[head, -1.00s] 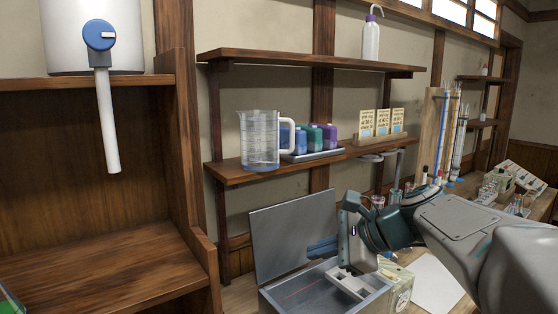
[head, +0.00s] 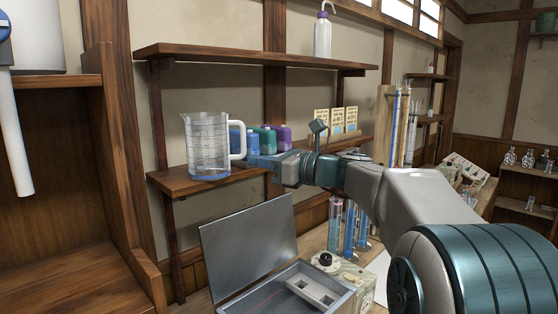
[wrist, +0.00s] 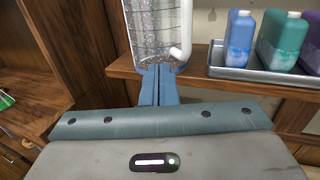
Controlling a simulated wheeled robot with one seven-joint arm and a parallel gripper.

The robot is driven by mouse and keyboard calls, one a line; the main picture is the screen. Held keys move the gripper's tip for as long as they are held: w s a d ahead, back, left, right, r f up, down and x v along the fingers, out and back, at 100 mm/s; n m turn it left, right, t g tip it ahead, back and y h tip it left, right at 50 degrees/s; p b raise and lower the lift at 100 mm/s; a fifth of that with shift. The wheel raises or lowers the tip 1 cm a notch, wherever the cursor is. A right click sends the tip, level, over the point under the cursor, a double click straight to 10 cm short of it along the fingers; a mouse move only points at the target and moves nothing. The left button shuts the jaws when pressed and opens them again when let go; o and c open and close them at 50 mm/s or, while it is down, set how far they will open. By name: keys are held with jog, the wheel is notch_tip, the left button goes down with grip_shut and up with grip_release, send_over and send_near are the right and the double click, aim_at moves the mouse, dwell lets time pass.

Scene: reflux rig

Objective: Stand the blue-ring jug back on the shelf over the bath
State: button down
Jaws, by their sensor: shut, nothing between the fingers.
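The blue-ring jug (head: 207,145), clear with graduations and a white handle, stands upright on the lower shelf (head: 190,186) over the bath (head: 290,295). A blue ring shows round its base. My gripper (head: 255,161) is just right of the jug, by its handle, with its blue fingers together and nothing between them. In the wrist view the shut fingers (wrist: 160,82) point at the lower part of the jug (wrist: 150,30), beside the lower end of the handle. I cannot tell whether they touch it.
A metal tray (wrist: 265,70) of blue, green and purple bottles stands right of the jug. Cards (head: 336,122) stand further right. A wash bottle (head: 322,35) is on the upper shelf (head: 250,58). The bath's raised lid (head: 248,245) stands below the lower shelf.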

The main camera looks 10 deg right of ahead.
aim_at(227, 156)
jog(key=p+x, duration=0.1)
jog(key=x, duration=0.5)
jog(key=shift+w, duration=0.1)
